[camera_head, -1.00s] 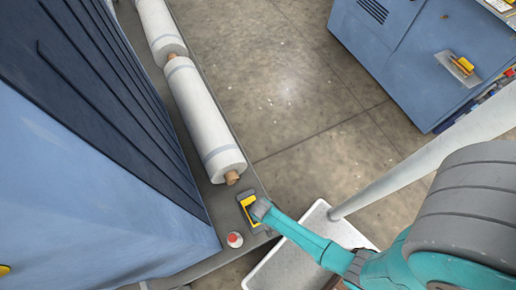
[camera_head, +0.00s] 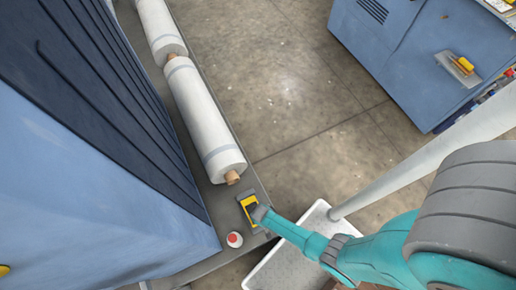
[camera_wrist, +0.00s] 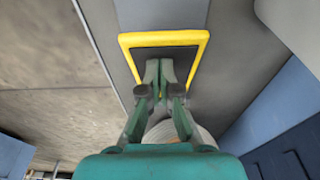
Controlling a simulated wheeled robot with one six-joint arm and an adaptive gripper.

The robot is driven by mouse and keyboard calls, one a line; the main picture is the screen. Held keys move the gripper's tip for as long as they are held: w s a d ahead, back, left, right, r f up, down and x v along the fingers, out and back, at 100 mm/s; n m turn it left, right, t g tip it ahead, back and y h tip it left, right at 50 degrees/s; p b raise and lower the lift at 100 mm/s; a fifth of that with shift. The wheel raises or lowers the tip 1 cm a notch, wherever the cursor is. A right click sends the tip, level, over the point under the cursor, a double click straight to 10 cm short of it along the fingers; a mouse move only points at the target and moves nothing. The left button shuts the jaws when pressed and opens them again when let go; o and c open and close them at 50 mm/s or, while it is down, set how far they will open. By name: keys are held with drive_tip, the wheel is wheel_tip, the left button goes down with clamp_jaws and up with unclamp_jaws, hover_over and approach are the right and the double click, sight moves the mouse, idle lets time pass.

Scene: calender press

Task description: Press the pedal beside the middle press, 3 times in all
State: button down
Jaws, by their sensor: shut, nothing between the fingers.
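The pedal (camera_head: 246,201) is a dark plate in a yellow frame, on the grey ledge beside the large blue press (camera_head: 150,215) at left. In the wrist view, the pedal's yellow frame (camera_wrist: 202,50) surrounds the dark plate at upper middle. My gripper (camera_head: 256,212) is over the plate's near end in the head view. In the wrist view, the closed fingertips (camera_wrist: 158,66) overlap the dark plate inside the frame, with nothing held. I cannot tell whether they touch or press it. The fingers hide part of the plate.
White rolls (camera_head: 205,120) lie along the ledge beyond the pedal. A small white container with a red top (camera_head: 234,239) stands left of my gripper. A white tray-like platform (camera_head: 290,262) is at the bottom. A blue cabinet (camera_head: 400,60) stands upper right, with open floor between.

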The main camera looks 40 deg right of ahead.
drive_tip(key=shift+s+a+f, duration=0.1)
drive_tip(key=shift+s+f, duration=0.15)
drive_tip(key=shift+f, duration=0.4)
drive_tip(key=shift+s+a+f, duration=0.1)
drive_tip(key=shift+s+f, duration=0.15)
drive_tip(key=shift+f, duration=0.35)
drive_tip(key=shift+s+a+f, duration=0.1)
drive_tip(key=shift+s+f, duration=0.15)
drive_tip(key=shift+f, duration=0.4)
drive_tip(key=shift+s+f, duration=0.1)
drive_tip(key=shift+s+d, duration=0.1)
